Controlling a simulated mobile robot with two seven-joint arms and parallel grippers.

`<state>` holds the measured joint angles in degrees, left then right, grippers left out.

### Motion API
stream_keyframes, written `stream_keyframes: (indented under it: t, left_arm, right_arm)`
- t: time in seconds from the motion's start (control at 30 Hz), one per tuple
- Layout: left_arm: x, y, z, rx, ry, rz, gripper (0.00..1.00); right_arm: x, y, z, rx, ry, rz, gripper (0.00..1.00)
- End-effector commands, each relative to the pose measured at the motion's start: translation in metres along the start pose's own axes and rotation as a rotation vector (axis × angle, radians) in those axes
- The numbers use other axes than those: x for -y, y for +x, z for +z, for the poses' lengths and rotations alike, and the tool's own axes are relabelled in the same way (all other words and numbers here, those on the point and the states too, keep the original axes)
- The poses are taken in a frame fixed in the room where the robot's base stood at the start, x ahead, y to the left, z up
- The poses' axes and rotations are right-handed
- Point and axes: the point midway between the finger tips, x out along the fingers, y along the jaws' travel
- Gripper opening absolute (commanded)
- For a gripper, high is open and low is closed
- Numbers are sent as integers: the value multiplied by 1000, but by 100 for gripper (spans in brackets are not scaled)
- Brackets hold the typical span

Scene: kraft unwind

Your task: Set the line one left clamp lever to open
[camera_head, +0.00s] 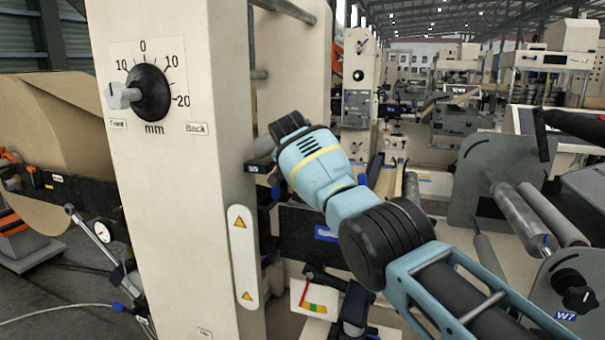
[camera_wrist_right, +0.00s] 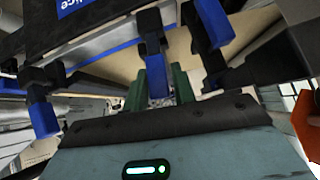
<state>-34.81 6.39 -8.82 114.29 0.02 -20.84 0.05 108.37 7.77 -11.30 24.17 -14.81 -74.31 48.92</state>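My right arm (camera_head: 345,205) reaches in from the lower right of the head view, its wrist beside the cream post; its gripper is hidden there. In the right wrist view the two green fingers of my right gripper (camera_wrist_right: 157,92) stand close together. A blue-tipped clamp lever (camera_wrist_right: 157,82) lies between them and fills the narrow gap, so the gripper looks shut on it. A second blue-tipped lever (camera_wrist_right: 43,118) hangs to the left and another (camera_wrist_right: 215,22) to the upper right. No label identifies the held lever. My left gripper is in neither view.
The cream post (camera_head: 170,190) with a dial (camera_head: 150,92) stands left of my arm. A dark bar with a blue label (camera_head: 325,233) runs behind the arm. Rollers (camera_head: 522,215) stand at the right. A brown paper roll (camera_head: 70,120) is at the left.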

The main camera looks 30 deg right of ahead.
Motion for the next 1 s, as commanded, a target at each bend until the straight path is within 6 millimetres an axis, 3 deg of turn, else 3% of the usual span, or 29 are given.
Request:
stream_keyframes:
  t: [0.1,0.47,0.73,1.0]
  left_arm:
    - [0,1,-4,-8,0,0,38]
    - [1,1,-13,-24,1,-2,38]
    - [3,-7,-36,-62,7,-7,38]
    - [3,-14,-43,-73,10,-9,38]
  right_arm:
    - [0,0,0,1,2,-1,40]
    - [0,-4,0,1,3,-3,40]
    - [1,-35,-5,-4,7,-8,40]
    - [1,-67,-2,-2,4,-6,40]
